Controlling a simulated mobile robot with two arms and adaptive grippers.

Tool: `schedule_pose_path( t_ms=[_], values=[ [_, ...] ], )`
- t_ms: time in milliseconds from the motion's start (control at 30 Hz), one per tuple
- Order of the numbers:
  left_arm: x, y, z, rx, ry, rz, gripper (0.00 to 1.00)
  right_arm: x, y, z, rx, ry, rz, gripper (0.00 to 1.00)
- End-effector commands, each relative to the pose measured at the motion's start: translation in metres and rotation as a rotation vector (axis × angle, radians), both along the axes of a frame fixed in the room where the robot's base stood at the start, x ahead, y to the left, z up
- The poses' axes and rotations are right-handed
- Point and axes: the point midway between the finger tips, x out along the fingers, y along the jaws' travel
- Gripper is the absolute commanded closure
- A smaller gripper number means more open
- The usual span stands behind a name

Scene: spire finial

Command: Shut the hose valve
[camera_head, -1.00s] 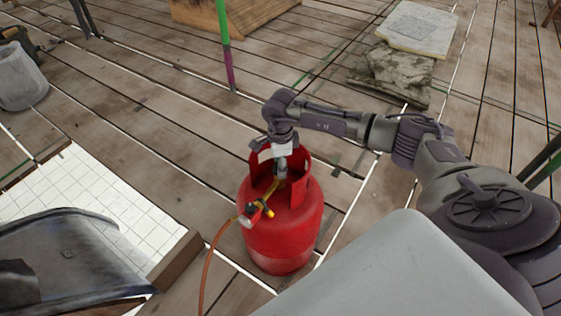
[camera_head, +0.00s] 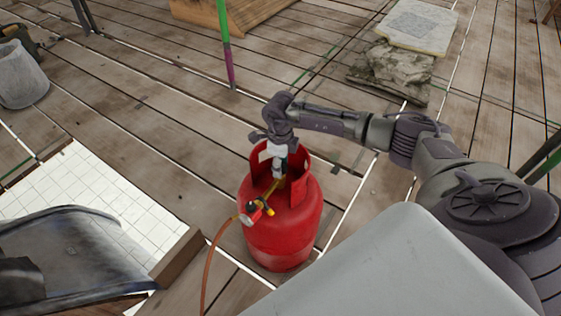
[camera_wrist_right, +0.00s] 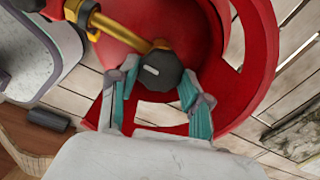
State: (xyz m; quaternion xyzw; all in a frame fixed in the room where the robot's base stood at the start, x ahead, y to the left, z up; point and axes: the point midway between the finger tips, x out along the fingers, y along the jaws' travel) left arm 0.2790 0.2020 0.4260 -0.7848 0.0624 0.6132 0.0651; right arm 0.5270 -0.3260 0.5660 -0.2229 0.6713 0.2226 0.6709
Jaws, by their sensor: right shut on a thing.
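The red gas cylinder (camera_head: 282,235) stands upright on the plank floor, with a raised red collar around its top. A black round knob with a white mark (camera_wrist_right: 158,72) sits on the brass valve fitting (camera_wrist_right: 120,32) inside the collar. My right gripper (camera_wrist_right: 159,80) reaches down into the collar from above, its teal fingers shut on the knob from both sides. In the head view the right gripper (camera_head: 278,172) hides the knob. A yellow and red hose fitting (camera_head: 255,212) hangs at the cylinder's front, with an orange hose (camera_head: 212,262) running down. My left gripper is out of view.
A dark tray-like object (camera_head: 70,250) and a white tiled panel (camera_head: 95,195) lie at left. A grey bucket (camera_head: 20,75) stands far left. A green and purple pole (camera_head: 227,50) rises behind the cylinder. Stone slabs (camera_head: 395,70) lie at the back right.

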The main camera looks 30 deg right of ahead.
Motion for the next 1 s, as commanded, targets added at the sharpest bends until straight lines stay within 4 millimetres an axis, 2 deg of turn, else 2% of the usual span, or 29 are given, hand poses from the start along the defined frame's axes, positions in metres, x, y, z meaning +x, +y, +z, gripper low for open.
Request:
schedule_pose_path(
  t_ms=[267, 300, 433, 767, 867, 1000],
  values=[
    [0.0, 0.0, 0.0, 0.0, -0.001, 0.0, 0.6, 0.001, -0.001, 0.001, 0.0, -0.002, -0.005, 0.87],
    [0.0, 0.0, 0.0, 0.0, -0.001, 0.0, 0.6, 0.001, -0.001, 0.001, 0.0, -0.002, -0.005, 0.47],
    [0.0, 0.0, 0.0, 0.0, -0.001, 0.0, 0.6, 0.001, -0.001, 0.001, 0.0, -0.002, -0.004, 0.27],
    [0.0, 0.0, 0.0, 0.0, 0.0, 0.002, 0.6, 0.001, 0.0, 0.002, 0.001, -0.001, -0.002, 0.27],
    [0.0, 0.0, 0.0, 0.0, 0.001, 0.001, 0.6, 0.001, 0.0, 0.011, 0.001, -0.003, -0.002, 0.27],
    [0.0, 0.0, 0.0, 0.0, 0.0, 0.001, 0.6, 0.002, -0.001, 0.037, 0.001, -0.006, -0.001, 0.27]
  ],
)
